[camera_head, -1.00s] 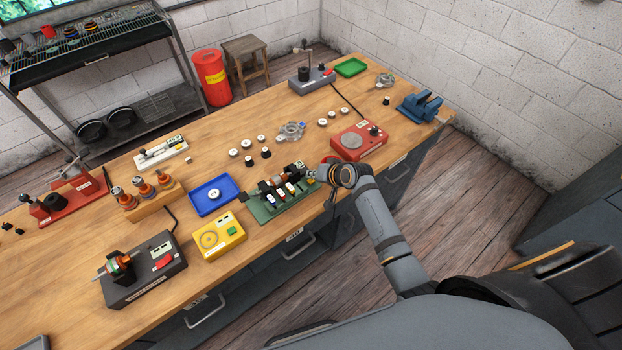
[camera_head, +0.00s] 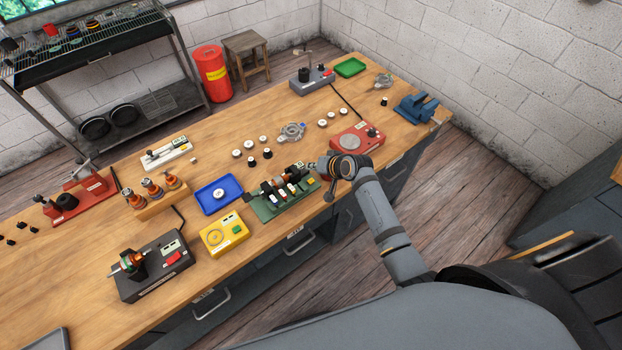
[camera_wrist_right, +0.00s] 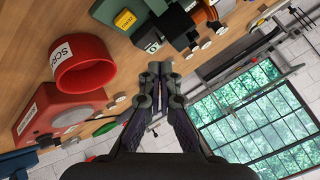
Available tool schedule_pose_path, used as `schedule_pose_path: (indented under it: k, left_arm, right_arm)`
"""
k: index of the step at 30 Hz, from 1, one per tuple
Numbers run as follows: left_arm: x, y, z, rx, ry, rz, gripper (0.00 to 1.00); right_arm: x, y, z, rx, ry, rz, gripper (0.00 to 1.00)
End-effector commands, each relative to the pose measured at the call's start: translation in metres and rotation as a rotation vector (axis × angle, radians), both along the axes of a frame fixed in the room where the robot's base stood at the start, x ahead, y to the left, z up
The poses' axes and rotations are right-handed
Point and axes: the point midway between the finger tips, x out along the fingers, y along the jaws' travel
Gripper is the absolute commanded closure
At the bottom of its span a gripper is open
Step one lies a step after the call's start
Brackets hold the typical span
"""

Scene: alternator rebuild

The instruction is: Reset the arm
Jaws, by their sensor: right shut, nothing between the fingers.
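My right gripper (camera_head: 314,166) reaches over the front edge of the workbench, just right of the green fixture. In the right wrist view its fingers (camera_wrist_right: 160,72) are together with nothing between them. The green fixture (camera_head: 267,212) carries an orange and dark rotor-like part and several small blocks. The fixture's edge also shows at the top of the right wrist view (camera_wrist_right: 137,20). In the head view my wrist partly hides the fingertips. My left gripper is not in view.
A red device (camera_head: 357,138) sits close behind my right wrist. A blue tray (camera_head: 207,205), a yellow meter (camera_head: 240,231) and a dark test unit (camera_head: 135,290) stand to the left. A blue vise (camera_head: 418,107) stands at the right end. A red bin (camera_head: 212,72) stands behind the bench.

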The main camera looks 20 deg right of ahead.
Motion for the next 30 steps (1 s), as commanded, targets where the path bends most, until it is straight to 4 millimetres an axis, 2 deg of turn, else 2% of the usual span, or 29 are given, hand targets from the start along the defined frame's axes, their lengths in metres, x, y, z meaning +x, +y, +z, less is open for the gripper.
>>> schedule_pose_path:
  k: [19, 20, 23, 27, 30]
  left_arm:
    - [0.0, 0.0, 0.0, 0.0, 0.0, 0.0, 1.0]
    - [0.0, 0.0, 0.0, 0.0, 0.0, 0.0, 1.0]
    - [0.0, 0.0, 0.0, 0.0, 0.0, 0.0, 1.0]
    - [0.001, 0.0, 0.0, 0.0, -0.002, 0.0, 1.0]
    - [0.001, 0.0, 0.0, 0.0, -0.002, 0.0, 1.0]
  right_arm:
    - [-0.004, 0.0, -0.001, -0.008, 0.004, 0.006, 1.0]
    - [-0.009, -0.001, -0.001, -0.02, 0.009, 0.013, 1.0]
    - [-0.044, -0.006, -0.002, -0.107, 0.046, 0.069, 1.0]
    - [-0.109, -0.021, 0.006, -0.27, 0.125, 0.158, 1.0]
    - [-0.147, -0.032, 0.015, -0.362, 0.175, 0.201, 1.0]
